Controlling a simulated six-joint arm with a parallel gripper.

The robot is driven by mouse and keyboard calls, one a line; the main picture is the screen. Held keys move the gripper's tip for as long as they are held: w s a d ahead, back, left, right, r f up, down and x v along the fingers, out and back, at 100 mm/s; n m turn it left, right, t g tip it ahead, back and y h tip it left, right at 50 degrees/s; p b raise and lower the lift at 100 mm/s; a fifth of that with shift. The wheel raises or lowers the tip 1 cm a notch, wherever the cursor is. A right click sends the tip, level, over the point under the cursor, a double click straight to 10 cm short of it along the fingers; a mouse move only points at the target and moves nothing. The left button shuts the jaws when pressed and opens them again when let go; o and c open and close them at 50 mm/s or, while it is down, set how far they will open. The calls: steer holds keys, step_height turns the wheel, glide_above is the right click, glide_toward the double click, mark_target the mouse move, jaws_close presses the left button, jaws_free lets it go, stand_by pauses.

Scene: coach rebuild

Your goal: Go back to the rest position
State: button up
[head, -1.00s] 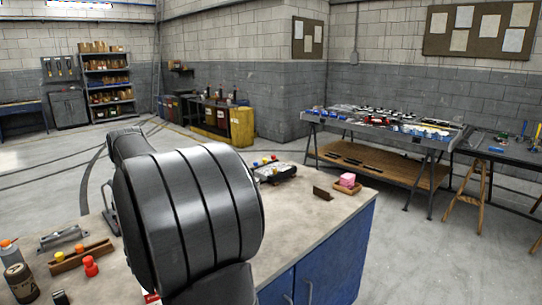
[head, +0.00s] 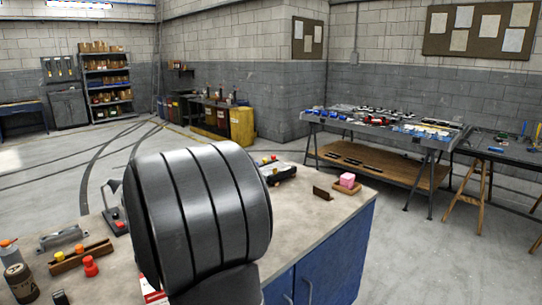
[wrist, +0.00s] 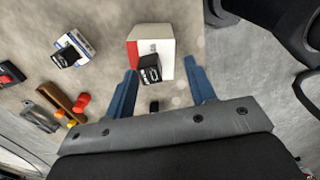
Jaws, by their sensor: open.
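My gripper (wrist: 160,66) shows in the wrist view with its two blue fingers spread wide and nothing held between them. It points down over the workbench (head: 312,207). A white and red box (wrist: 165,45) and a small black box (wrist: 150,70) lie below and beyond the fingertips, apart from them as far as I can tell. In the head view my dark arm link fills the middle and the gripper is hidden behind it.
A wooden tray (head: 80,257) with orange and yellow knobs, a metal handle (head: 62,236) and a brown bottle (head: 20,283) are at the bench's left.

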steer(key=d+r, duration=0.5)
steer(key=d, duration=0.3)
steer(key=w+a+f, duration=0.2)
steer(key=a+f, duration=0.3)
steer(key=a, duration=0.4)
steer(key=w+a+f, duration=0.2)
steer(key=a+f, duration=0.4)
steer(key=a, duration=0.3)
steer(key=w+a+f, duration=0.2)
steer(key=a+f, duration=0.3)
steer(key=a, duration=0.5)
steer(key=shift+w+a+f, duration=0.1)
steer(key=shift+f, duration=0.15)
steer(key=shift+o, duration=0.4)
